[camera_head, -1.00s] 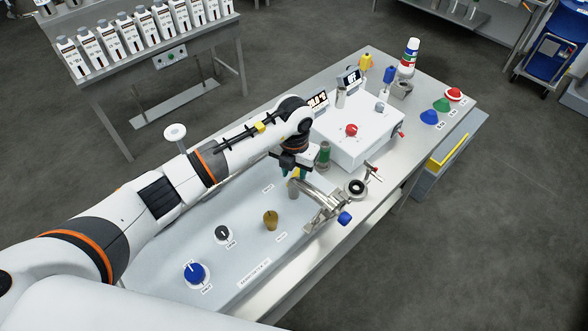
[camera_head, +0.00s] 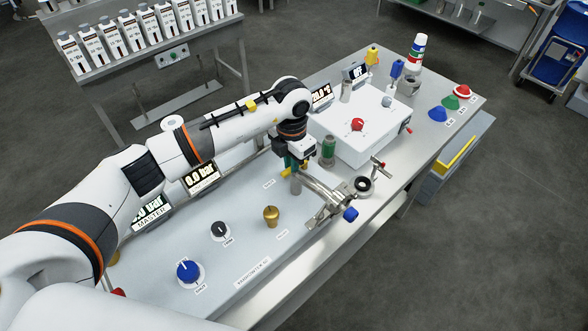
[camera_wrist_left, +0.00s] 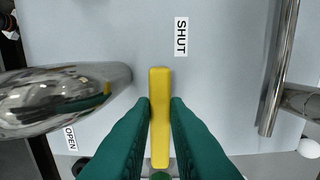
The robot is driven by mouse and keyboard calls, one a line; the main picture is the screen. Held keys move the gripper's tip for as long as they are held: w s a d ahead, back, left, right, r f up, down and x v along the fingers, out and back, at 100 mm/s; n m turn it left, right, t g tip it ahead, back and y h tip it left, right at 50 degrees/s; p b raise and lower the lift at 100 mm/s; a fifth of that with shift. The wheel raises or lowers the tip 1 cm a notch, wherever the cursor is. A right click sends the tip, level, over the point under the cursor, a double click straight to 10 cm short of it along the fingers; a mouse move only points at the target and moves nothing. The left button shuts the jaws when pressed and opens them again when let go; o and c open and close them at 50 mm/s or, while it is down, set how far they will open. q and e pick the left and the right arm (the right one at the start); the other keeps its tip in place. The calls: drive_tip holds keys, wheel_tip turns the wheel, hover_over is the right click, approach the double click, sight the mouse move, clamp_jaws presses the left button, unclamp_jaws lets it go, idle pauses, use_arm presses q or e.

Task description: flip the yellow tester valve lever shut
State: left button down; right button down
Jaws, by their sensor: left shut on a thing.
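The yellow tester valve lever (camera_wrist_left: 160,88) stands lengthwise in the middle of the left wrist view, with its far end below and left of the SHUT label (camera_wrist_left: 181,37). The OPEN label (camera_wrist_left: 70,138) is at lower left. My left gripper (camera_wrist_left: 160,112) is shut on the lever, its green fingers touching both sides. In the head view my left gripper (camera_head: 293,166) points down at the panel beside the metal pipework, and the lever is mostly hidden by the fingers. My right gripper is not in view.
Polished pipes (camera_head: 322,190) with a blue knob (camera_head: 350,214) lie just right of the gripper. A white box (camera_head: 362,125) with a red knob stands behind. A brass knob (camera_head: 271,216) and a blue dial (camera_head: 188,271) sit nearer on the panel. A thick pipe (camera_wrist_left: 60,98) runs close left of the lever.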

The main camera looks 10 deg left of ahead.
use_arm(q)
drive_tip(key=shift+r, duration=0.1)
drive_tip(key=c, duration=1.4)
unclamp_jaws()
